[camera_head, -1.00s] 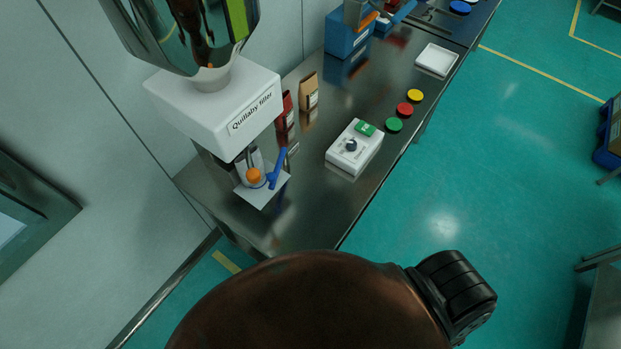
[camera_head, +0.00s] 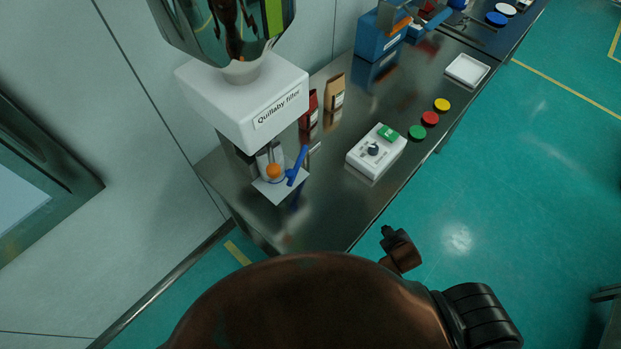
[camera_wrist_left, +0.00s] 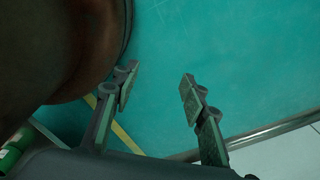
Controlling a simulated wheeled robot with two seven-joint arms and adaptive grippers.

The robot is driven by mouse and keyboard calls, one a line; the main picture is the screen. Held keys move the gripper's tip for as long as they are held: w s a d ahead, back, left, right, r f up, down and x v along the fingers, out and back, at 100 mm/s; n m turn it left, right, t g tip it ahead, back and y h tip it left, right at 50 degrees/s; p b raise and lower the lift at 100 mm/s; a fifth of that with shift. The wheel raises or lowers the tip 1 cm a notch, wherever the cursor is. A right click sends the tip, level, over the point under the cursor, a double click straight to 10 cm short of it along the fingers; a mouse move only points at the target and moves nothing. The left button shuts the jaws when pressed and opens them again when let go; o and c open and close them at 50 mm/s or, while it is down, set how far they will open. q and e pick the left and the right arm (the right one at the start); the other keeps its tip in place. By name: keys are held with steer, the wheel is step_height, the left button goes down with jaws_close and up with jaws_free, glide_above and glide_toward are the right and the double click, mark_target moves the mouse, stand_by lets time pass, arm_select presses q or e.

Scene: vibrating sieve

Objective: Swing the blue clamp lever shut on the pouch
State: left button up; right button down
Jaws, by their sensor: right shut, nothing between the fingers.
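The blue clamp lever (camera_head: 297,166) sits below the white Quillaby filler (camera_head: 245,100), at the right of an orange knob (camera_head: 274,171). It points up and to the right, away from the knob. A greyish shape behind the knob may be the pouch, but it is too small to tell. My right gripper (camera_head: 388,238) is low in the head view, past the table's front edge, shut, empty and far from the lever. My left gripper (camera_wrist_left: 158,92) shows in the left wrist view, open and empty over the green floor.
A red pouch (camera_head: 308,108) and a brown pouch (camera_head: 335,93) stand beside the filler. A white control box (camera_head: 376,155) and green, red and yellow buttons (camera_head: 430,118) lie along the steel table's front edge. A white tray (camera_head: 467,70) is farther back.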

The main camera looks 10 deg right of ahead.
steer(key=w+r+n+t, duration=0.1)
steer(key=w+r, duration=0.1)
steer(key=r, duration=0.3)
steer(key=w+r+n+t, duration=0.1)
steer(key=w+r, duration=0.1)
steer(key=r, duration=0.4)
steer(key=w+r+n+t, duration=0.1)
steer(key=w+r+t, duration=0.1)
steer(key=r, duration=0.3)
steer(key=shift+w+a+r, duration=0.2)
steer(key=shift+w+r, duration=0.05)
steer(key=shift+w, duration=0.15)
steer(key=w+a+r+n+t+y, duration=0.3)
steer(key=w+r+n, duration=0.1)
steer(key=r+n, duration=0.1)
steer(key=n+g+y, duration=0.3)
steer(key=n+y, duration=0.9)
steer(key=n, duration=0.4)
glide_toward(294, 176)
arm_select(q)
steer(key=shift+w+r+p, duration=0.45)
steer(key=shift+r+p, duration=0.15)
steer(key=shift+w+r+p, duration=0.4)
steer(key=shift+r+p, duration=0.15)
steer(key=shift+r, duration=0.05)
arm_select(e)
steer(key=x, duration=0.6)
steer(key=shift+w+a+f, duration=0.1)
steer(key=shift+w+a, duration=0.15)
steer(key=shift+w, duration=0.05)
